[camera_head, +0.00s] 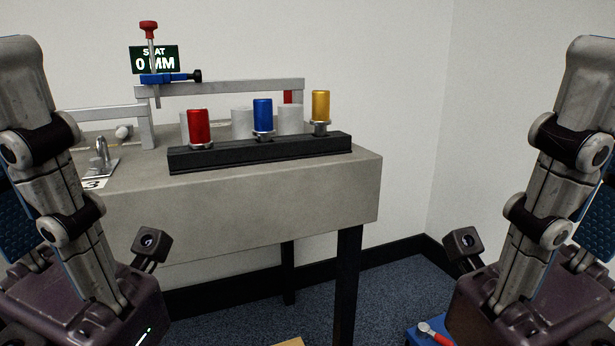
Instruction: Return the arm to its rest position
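My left arm (60,190) comes in from the left, folded low in front of the table. My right arm (545,190) comes in from the right in a nearly mirrored pose. Each arm ends at a dark purple wrist body with a small camera on it. Both grippers' fingers lie below the bottom edge of the picture, so neither gripper can be seen. Neither arm appears to touch the table.
A grey table (270,200) holds a black rack (260,151) with red (199,128), blue (263,115) and gold (320,105) cylinders. Behind stand a grey frame (220,87), a red-topped screw (149,32) and a "SEAT 0 MM" display (168,60).

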